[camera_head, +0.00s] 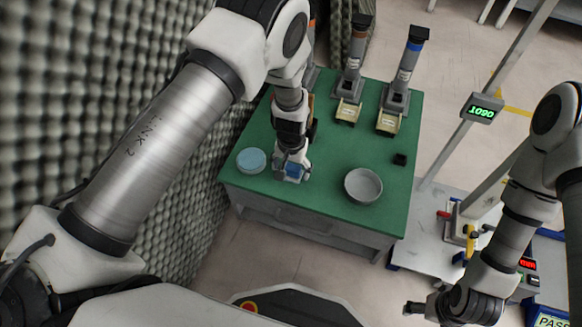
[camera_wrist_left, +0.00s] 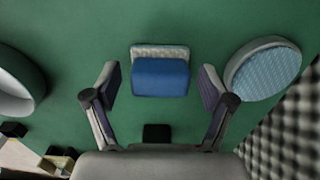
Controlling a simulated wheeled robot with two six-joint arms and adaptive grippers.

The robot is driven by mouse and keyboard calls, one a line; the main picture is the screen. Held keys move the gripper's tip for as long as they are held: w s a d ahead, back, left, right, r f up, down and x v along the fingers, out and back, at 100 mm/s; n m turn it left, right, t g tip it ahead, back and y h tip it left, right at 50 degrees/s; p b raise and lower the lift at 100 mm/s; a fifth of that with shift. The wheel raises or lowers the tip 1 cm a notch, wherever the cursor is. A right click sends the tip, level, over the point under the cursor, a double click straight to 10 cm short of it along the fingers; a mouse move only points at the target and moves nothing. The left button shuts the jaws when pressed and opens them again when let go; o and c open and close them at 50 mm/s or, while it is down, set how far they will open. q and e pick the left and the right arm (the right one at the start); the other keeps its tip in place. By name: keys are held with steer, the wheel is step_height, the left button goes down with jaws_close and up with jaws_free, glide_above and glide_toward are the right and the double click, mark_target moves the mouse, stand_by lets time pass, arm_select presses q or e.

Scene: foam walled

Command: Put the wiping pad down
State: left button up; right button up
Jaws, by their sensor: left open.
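The wiping pad (camera_wrist_left: 160,76), a blue block with a pale grey strip along one edge, lies on the green table top. In the left wrist view it sits between the two spread fingers of my left gripper (camera_wrist_left: 158,84), with a gap on each side. In the head view the pad's blue (camera_head: 293,170) shows partly under my left gripper (camera_head: 291,174), which points down at the table and is open. My right gripper (camera_head: 416,308) is low at the right, away from the table; its fingers are too small to judge.
A round light blue dish (camera_head: 251,160) stands left of the pad, near the foam wall (camera_head: 165,170). A grey bowl (camera_head: 363,186) stands to the right, with a small black block (camera_head: 400,159) beyond it. Several dispensers line the back of the green table (camera_head: 330,200).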

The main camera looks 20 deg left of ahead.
mark_target(292, 168)
arm_select(q)
steer(key=shift+r, duration=0.1)
step_height(292, 168, up, 12)
steer(key=p, duration=0.5)
steer(key=s+a+f, duration=0.7)
steer(key=s, duration=0.3)
steer(key=s+a+f, duration=0.1)
steer(key=s, duration=0.7)
steer(key=s+a+f, duration=0.1)
steer(key=s+f, duration=0.1)
steer(key=s, duration=0.7)
steer(key=shift+a+n, duration=0.35)
steer(key=shift+n, duration=0.05)
